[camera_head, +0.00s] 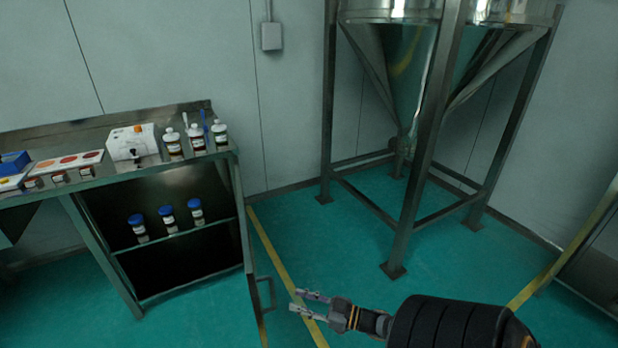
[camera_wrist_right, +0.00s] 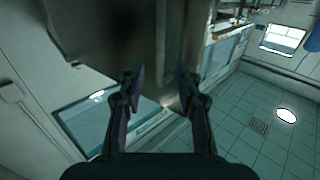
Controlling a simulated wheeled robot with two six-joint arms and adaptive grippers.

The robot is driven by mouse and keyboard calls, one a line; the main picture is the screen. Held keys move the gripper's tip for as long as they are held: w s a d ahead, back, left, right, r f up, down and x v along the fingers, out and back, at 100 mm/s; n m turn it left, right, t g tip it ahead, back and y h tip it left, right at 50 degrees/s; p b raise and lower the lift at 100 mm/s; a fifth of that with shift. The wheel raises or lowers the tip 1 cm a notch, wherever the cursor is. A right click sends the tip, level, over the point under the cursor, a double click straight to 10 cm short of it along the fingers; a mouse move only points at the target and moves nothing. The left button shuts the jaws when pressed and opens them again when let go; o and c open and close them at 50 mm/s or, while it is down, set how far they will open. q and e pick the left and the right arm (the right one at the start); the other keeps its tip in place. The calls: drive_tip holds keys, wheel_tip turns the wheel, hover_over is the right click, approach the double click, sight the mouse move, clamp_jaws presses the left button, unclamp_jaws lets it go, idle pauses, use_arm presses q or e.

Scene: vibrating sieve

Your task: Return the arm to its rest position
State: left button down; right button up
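My right gripper (camera_head: 307,304) is at the bottom middle of the head view, stretched out to the left above the green floor. Its two fingers are apart with nothing between them. In the right wrist view the same gripper (camera_wrist_right: 158,80) shows its two dark fingers spread, with a grey metal surface beyond them. I cannot tell how far that surface is from the fingertips. My left gripper is in neither view.
A steel bench (camera_head: 150,172) stands at the left with bottles, a white device (camera_head: 132,143) and a blue box (camera_head: 14,163). Blue-capped jars (camera_head: 167,217) stand on its lower shelf. A steel hopper frame (camera_head: 424,150) stands back right. Green floor (camera_head: 330,235) between them is clear.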

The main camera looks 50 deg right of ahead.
drive_tip(key=v, duration=0.3)
idle(0.5)
drive_tip(key=s+d+f+m+g+h+p, duration=0.2)
drive_tip(key=s+f+g+h+p, duration=0.15)
drive_tip(key=f, duration=0.45)
drive_tip(key=s+d+f+m+g+h+p, duration=0.2)
drive_tip(key=s+f+h+p, duration=0.15)
drive_tip(key=f, duration=0.45)
drive_tip(key=s+a+f+g+p, duration=0.2)
drive_tip(key=s+a+f+g, duration=0.3)
drive_tip(key=s+a, duration=0.2)
drive_tip(key=s+a+f+g+p, duration=0.1)
drive_tip(key=s+a+f+g, duration=0.4)
drive_tip(key=s+a, duration=0.3)
drive_tip(key=s+f, duration=0.1)
drive_tip(key=s, duration=0.3)
drive_tip(key=shift+f+p, duration=0.2)
drive_tip(key=shift+p, duration=0.15)
drive_tip(key=shift+s+a, duration=0.15)
drive_tip(key=shift+s, duration=0.1)
